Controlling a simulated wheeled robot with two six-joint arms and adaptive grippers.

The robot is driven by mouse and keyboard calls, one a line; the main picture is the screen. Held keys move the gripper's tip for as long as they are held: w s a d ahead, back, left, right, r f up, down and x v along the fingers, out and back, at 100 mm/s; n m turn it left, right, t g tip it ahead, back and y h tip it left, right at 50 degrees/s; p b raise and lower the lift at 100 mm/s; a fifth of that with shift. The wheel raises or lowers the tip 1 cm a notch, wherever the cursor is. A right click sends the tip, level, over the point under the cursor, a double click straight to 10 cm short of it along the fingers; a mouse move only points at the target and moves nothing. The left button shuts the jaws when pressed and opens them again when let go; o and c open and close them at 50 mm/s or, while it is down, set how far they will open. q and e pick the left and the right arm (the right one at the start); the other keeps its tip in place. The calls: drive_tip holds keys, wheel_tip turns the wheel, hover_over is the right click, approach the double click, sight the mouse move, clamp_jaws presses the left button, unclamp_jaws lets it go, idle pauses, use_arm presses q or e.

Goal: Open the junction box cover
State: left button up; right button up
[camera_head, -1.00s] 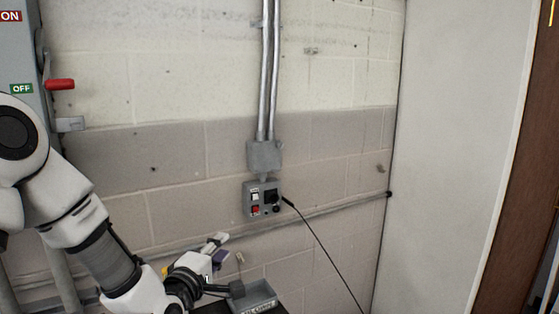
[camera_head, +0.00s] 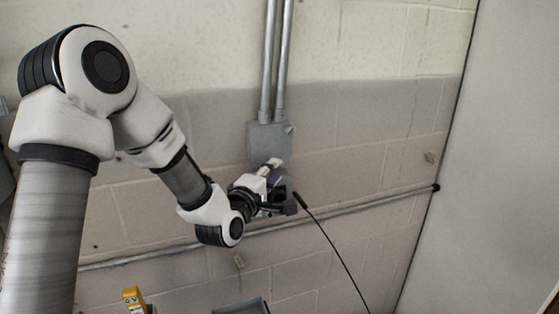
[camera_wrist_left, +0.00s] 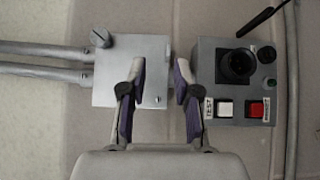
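The junction box (camera_head: 262,143) is a grey square box on the wall, with two vertical conduits entering its top. In the left wrist view its flat cover (camera_wrist_left: 120,70) lies at left, closed, with a small knob (camera_wrist_left: 101,38) near one corner and a screw at another. My left gripper (camera_head: 281,180) is just below the box in the head view. In the left wrist view the gripper (camera_wrist_left: 160,68) is open and empty, one finger overlapping the cover's edge; I cannot tell whether it touches. My right gripper is not in view.
A grey control box (camera_wrist_left: 235,85) with a black dial, white and red buttons sits beside the junction box; my gripper mostly hides it in the head view. A grey tray (camera_head: 240,307) and yellow object (camera_head: 134,300) are below.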

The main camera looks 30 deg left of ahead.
sight(274, 148)
use_arm(q)
drive_tip(key=w, duration=0.2)
drive_tip(key=w+f, duration=0.1)
drive_tip(key=w, duration=0.1)
drive_tip(key=shift+w+a, duration=0.15)
drive_tip(key=shift+s+r, duration=0.15)
drive_tip(key=shift+s, duration=0.05)
clamp_jaws()
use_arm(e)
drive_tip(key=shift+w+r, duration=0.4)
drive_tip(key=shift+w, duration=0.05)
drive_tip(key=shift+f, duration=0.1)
